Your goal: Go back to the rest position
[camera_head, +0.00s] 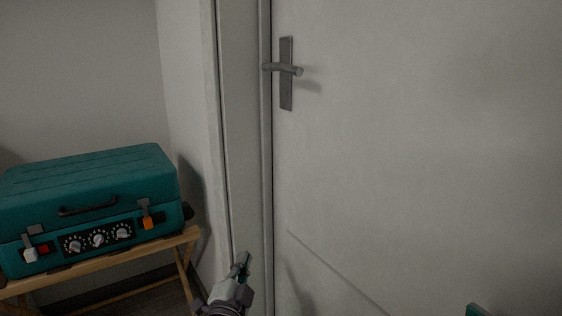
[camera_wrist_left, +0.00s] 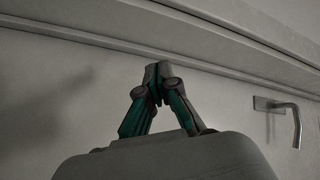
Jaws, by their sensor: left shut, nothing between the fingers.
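My left gripper (camera_head: 242,262) is low in the head view, in front of the door frame and left of the door. It also shows in the left wrist view (camera_wrist_left: 158,70), with its fingertips together and nothing between them. A small teal and dark part at the bottom right edge of the head view may belong to my right gripper, but too little of it shows to tell its state.
A closed white door (camera_head: 420,150) with a grey lever handle (camera_head: 286,71) fills the right side. The handle also shows in the left wrist view (camera_wrist_left: 296,125). A teal case (camera_head: 95,195) with knobs stands on a wooden stand (camera_head: 130,254) at the left.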

